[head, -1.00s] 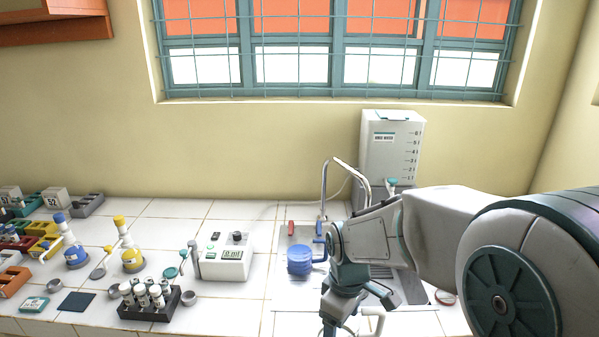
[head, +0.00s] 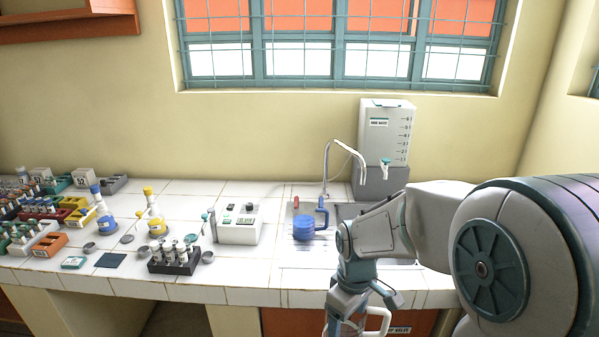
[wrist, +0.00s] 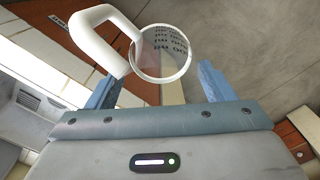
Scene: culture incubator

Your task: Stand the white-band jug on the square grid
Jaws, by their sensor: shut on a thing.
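The white-band jug is clear, with a white rim, a white handle and dark print. In the wrist view the jug (wrist: 163,55) is between the two fingers of my gripper (wrist: 158,82), its handle to the left. In the head view my gripper (head: 347,312) is at the bottom edge, in front of the counter, and the jug's white handle (head: 381,320) shows beside it. The jug's lower part is cut off there. I cannot clearly make out a square grid; my arm covers part of the sink area.
A blue jug (head: 304,229) stands by the sink, near the tap (head: 327,165). A water tank (head: 385,135) is behind. A white device (head: 238,225) and a tube rack (head: 174,258) stand to the left. The counter's front edge (head: 200,292) lies behind my gripper.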

